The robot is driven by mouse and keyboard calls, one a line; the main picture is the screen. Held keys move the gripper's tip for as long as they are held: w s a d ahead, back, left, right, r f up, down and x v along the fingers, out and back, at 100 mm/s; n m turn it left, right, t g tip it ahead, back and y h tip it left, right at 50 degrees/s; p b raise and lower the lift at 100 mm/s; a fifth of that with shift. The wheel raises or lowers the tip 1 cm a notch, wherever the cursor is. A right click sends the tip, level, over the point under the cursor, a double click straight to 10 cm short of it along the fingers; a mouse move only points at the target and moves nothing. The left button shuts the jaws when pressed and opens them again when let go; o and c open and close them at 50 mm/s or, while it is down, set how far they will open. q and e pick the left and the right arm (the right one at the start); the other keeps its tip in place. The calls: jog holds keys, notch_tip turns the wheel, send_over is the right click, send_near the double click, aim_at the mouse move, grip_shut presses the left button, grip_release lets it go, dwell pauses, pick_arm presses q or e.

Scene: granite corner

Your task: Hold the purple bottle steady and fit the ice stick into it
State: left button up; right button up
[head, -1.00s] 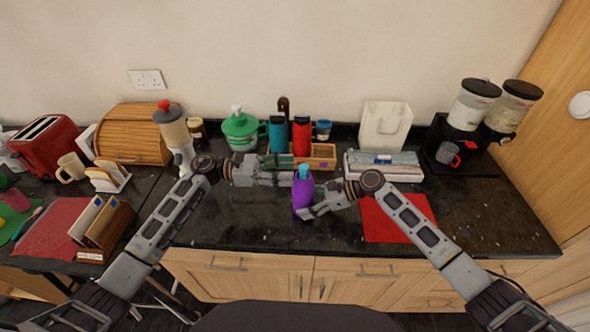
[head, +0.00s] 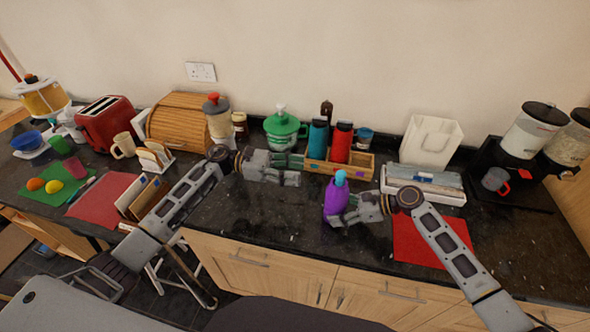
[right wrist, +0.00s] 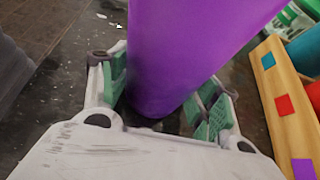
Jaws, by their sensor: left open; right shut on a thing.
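The purple bottle (head: 338,204) stands upright on the dark counter in the head view. A light blue piece (head: 340,178) sticks up from its mouth; it looks like the ice stick, but how deep it sits is hidden. My right gripper (head: 347,217) is shut on the bottle from the right, low on its body. In the right wrist view the purple wall (right wrist: 180,60) fills the space between the green-padded fingers (right wrist: 165,110). My left gripper (head: 298,170) is open and empty, left of the bottle and apart from it.
A wooden box (head: 315,166) with a teal and a red flask stands behind the grippers. A green-lidded jar (head: 284,130) is behind my left gripper. A red mat (head: 430,240) lies at right, partly under my right arm.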

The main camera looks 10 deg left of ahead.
jog(key=shift+f, duration=0.15)
jog(key=o, duration=0.8)
jog(key=shift+o, duration=0.2)
jog(key=shift+d, duration=0.1)
jog(key=shift+v, duration=5.95)
jog(key=shift+s, duration=0.15)
